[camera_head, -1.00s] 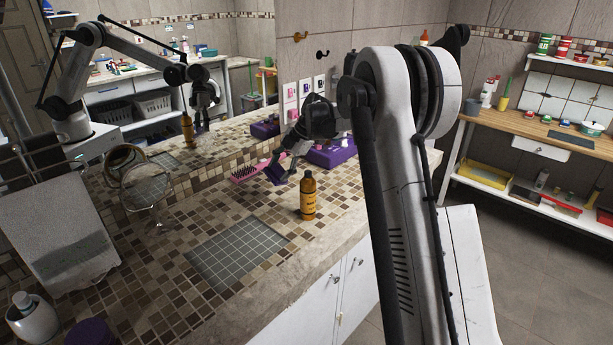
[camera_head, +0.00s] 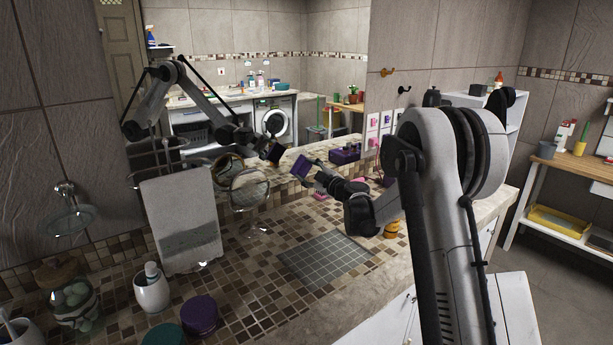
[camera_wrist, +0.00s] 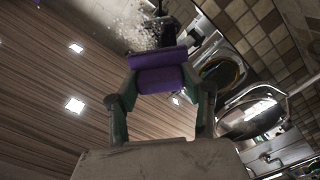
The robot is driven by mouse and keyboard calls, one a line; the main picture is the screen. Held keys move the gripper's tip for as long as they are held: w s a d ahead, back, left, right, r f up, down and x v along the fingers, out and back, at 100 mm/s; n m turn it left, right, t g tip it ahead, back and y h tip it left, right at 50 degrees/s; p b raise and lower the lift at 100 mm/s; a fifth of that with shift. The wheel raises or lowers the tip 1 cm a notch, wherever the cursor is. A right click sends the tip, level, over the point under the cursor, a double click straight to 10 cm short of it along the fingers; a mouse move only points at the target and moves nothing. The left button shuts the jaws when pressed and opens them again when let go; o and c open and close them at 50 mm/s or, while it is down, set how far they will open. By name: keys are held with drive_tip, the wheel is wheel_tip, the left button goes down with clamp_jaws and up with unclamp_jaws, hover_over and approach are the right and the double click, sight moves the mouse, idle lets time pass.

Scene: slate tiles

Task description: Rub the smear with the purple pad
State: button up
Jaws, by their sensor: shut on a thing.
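My gripper (camera_head: 312,174) is shut on the purple pad (camera_head: 302,166), raised above the counter in front of the wall mirror. In the wrist view my gripper (camera_wrist: 160,88) has the pad (camera_wrist: 162,75) between its two fingers. A pale speckled smear (camera_wrist: 138,24) shows just beyond the pad in the wrist view, apparently on the mirror glass. The pad appears apart from the smear, though the exact gap is unclear. In the head view I cannot make the smear out clearly.
An amber bottle (camera_head: 392,229) stands near my arm. A grey tiled patch (camera_head: 325,258) of counter is clear. A white dispenser (camera_head: 151,290) and purple jar (camera_head: 199,315) stand front left.

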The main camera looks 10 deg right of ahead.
drive_tip(key=shift+p+x, duration=0.65)
drive_tip(key=shift+x, duration=2.3)
drive_tip(key=shift+x, duration=0.9)
drive_tip(key=shift+d, duration=0.1)
drive_tip(key=shift+w+d+b, duration=0.5)
drive_tip(key=shift+w+d, duration=0.2)
drive_tip(key=shift+d, duration=0.9)
drive_tip(key=shift+w+d+b, duration=0.5)
drive_tip(key=shift+w+d, duration=0.2)
drive_tip(key=shift+d, duration=0.95)
drive_tip(key=shift+w+d+b, duration=0.5)
drive_tip(key=shift+w+d, duration=0.2)
drive_tip(key=shift+d, duration=0.9)
drive_tip(key=shift+w+a, duration=0.1)
drive_tip(key=shift+s+a+b, duration=0.55)
drive_tip(key=shift+s+a, duration=0.2)
drive_tip(key=shift+a, duration=0.85)
drive_tip(key=shift+s+a+b, duration=0.6)
drive_tip(key=shift+s+a, duration=0.1)
drive_tip(key=shift+a, duration=0.95)
drive_tip(key=shift+s+a+b, duration=0.55)
drive_tip(key=shift+s+a, duration=0.2)
drive_tip(key=shift+a, duration=0.85)
